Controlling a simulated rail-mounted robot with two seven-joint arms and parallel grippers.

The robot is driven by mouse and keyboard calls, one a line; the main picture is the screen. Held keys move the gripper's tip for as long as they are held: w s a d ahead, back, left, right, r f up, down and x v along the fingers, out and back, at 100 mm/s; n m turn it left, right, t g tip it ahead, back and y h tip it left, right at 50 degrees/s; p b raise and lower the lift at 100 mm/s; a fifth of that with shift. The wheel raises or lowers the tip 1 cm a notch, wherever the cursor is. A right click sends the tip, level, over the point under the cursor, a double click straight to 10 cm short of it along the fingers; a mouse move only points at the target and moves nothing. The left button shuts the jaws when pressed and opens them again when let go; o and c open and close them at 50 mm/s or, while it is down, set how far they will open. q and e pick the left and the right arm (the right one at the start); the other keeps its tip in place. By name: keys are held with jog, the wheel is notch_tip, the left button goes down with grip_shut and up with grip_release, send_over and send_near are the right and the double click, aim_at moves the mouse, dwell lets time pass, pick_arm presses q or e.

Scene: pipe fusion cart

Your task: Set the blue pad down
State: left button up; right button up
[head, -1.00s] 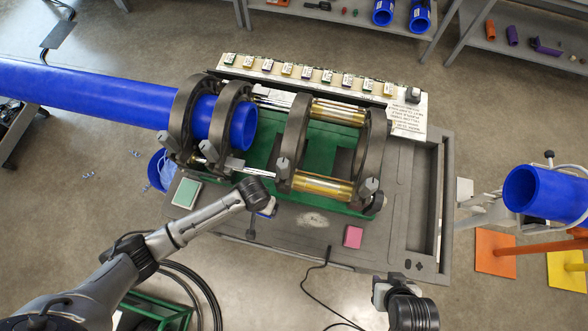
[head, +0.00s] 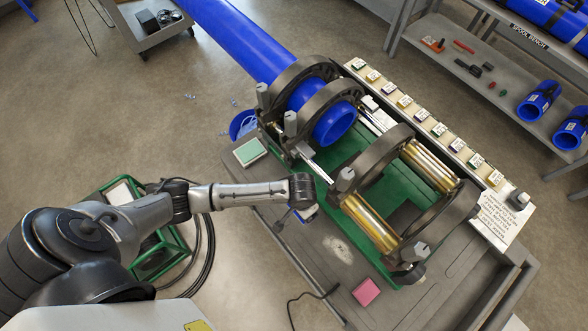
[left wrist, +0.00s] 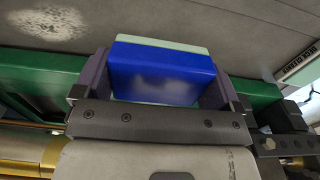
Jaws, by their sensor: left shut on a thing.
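The blue pad (left wrist: 160,72) is a block with a pale green layer along its far side, between the two fingers of my left gripper (left wrist: 160,62) in the left wrist view. In the head view my left gripper (head: 306,208) is over the front part of the cart, beside the green machine bed, and mostly hidden by my wrist. Only a small piece of the blue pad (head: 309,214) shows there. The grey cart top (head: 310,262) lies below and around it. I cannot tell whether the pad touches it. My right gripper is not in view.
A pink pad (head: 366,291) and a green-topped pad (head: 250,152) lie on the cart. A whitish patch (head: 338,250) marks the bare top between them. The clamp rings (head: 335,125) with a blue pipe (head: 240,40) stand behind. A black cable (head: 300,297) runs along the front.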

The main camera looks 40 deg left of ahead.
pick_arm(q)
jog(key=a+f, duration=0.1)
jog(key=a, duration=0.1)
jog(key=w+a+f, duration=0.1)
jog(key=a, duration=0.1)
jog(key=w+a+f, duration=0.1)
jog(key=a+f, duration=0.1)
jog(key=shift+w, duration=0.25)
jog(key=shift+f, duration=2)
jog(key=shift+f, duration=0.15)
jog(key=o, duration=0.6)
